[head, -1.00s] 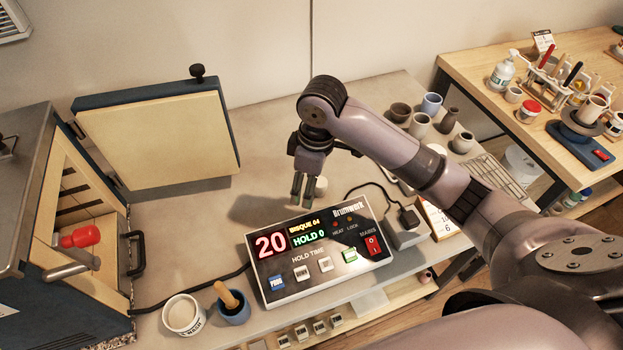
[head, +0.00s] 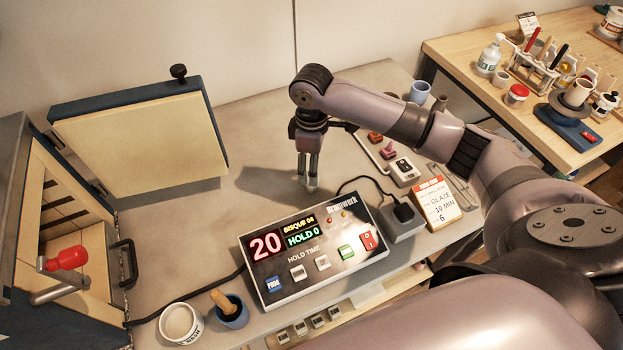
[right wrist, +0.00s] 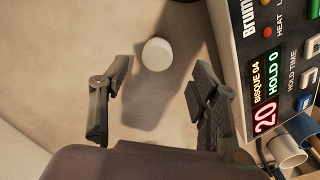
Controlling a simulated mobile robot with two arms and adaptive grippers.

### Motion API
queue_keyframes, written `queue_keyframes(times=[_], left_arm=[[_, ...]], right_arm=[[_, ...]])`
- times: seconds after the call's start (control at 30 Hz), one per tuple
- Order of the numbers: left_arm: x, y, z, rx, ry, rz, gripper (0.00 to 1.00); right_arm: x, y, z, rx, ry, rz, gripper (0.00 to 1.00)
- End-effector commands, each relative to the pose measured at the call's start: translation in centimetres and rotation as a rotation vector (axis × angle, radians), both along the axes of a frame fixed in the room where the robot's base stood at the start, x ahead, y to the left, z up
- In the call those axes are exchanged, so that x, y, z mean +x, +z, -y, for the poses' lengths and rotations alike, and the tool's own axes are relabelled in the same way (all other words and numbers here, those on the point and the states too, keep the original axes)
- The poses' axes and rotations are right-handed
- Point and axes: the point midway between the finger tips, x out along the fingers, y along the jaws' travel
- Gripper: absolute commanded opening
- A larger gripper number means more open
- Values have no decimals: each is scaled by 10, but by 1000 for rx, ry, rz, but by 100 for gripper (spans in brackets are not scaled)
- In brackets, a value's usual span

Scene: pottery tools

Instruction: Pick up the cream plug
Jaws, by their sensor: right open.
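The cream plug (right wrist: 157,54) is a small round pale piece standing on the grey table top in the right wrist view. It lies ahead of my right gripper (right wrist: 158,85), roughly in line with the gap between the two fingers, and nothing grips it. The fingers are apart and empty. In the head view my right gripper (head: 308,184) points down at the table just behind the controller box, and the plug does not show there, seemingly hidden by the fingers. My left gripper is not in view.
The controller box (head: 315,252) stands close in front of the gripper. An open kiln door (head: 140,140) is on the left. A cup with a wooden handle (head: 231,310) and a white pot (head: 180,323) stand front left. A glaze card (head: 437,203) is at right.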

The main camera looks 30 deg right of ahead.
Motion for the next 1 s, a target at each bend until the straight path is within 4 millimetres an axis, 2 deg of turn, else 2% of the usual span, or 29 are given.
queue_keyframes(times=[0.23, 0.37, 0.53, 0.8, 1.0], left_arm=[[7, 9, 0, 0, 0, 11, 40], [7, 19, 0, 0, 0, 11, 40], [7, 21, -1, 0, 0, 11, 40], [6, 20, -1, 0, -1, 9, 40], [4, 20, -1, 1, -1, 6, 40]], right_arm=[[1, -17, 0, 0, 0, -3, 56], [3, -36, 1, -1, -1, -3, 56], [4, -57, 1, 0, 1, 0, 56], [4, -61, 1, 0, 1, 1, 56], [4, -60, 1, 0, 1, 1, 43]])
